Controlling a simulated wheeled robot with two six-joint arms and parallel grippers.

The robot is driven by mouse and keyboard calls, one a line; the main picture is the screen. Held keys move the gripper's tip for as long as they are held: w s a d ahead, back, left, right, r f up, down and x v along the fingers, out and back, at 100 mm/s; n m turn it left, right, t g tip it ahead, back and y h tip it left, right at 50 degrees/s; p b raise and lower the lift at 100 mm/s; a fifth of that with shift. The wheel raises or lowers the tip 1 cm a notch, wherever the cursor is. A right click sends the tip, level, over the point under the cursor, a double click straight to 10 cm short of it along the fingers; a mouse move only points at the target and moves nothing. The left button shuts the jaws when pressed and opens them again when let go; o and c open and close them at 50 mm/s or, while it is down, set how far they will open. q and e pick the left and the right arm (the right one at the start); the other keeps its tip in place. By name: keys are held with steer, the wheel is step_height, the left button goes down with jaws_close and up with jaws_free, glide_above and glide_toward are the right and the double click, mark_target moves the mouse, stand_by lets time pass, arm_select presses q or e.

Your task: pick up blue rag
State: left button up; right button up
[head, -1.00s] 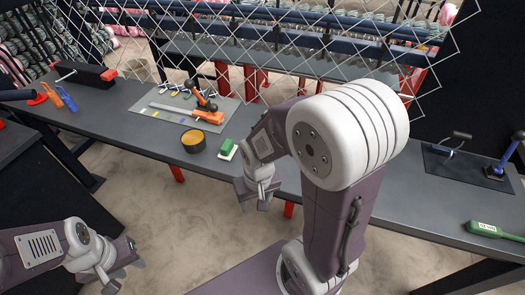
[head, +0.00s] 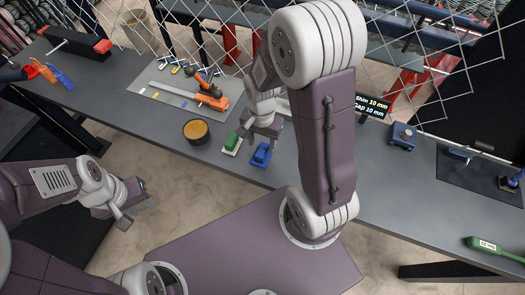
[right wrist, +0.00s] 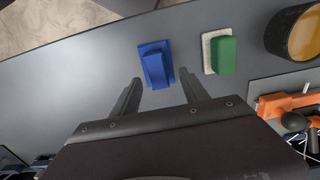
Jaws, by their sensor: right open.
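The blue rag (head: 261,156) is a small folded block on the grey bench near its front edge. In the right wrist view the blue rag (right wrist: 155,64) lies just beyond the fingertips, roughly centred between them and apart from them. My right gripper (head: 262,134) is open and empty, above and just behind the rag; its spread fingers show in the right wrist view (right wrist: 160,84). My left gripper (head: 138,211) hangs off the bench at the lower left, its fingers apart and empty.
A green block on a white pad (head: 231,145) sits close beside the rag. A round tin (head: 196,131) stands further left. Behind is a mat (head: 160,85) with an orange tool (head: 212,98). A chainlink mesh hangs behind the bench.

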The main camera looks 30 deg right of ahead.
mark_target(262, 150)
steer(key=f, duration=0.2)
steer(key=s+f, duration=0.1)
steer(key=f, duration=0.1)
steer(key=shift+a, duration=0.3)
steer(key=shift+w+d, duration=0.15)
steer(key=shift+c, duration=1)
steer(key=c, duration=0.7)
steer(key=shift+r, duration=0.55)
steer(key=shift+c, duration=0.2)
step_height(262, 150, up, 3)
steer(key=shift+w+f, duration=0.1)
steer(key=s+d+r, duration=0.3)
steer(key=d+r, duration=0.4)
steer(key=d, duration=0.4)
steer(key=shift+s, duration=0.35)
steer(key=shift+r, duration=0.1)
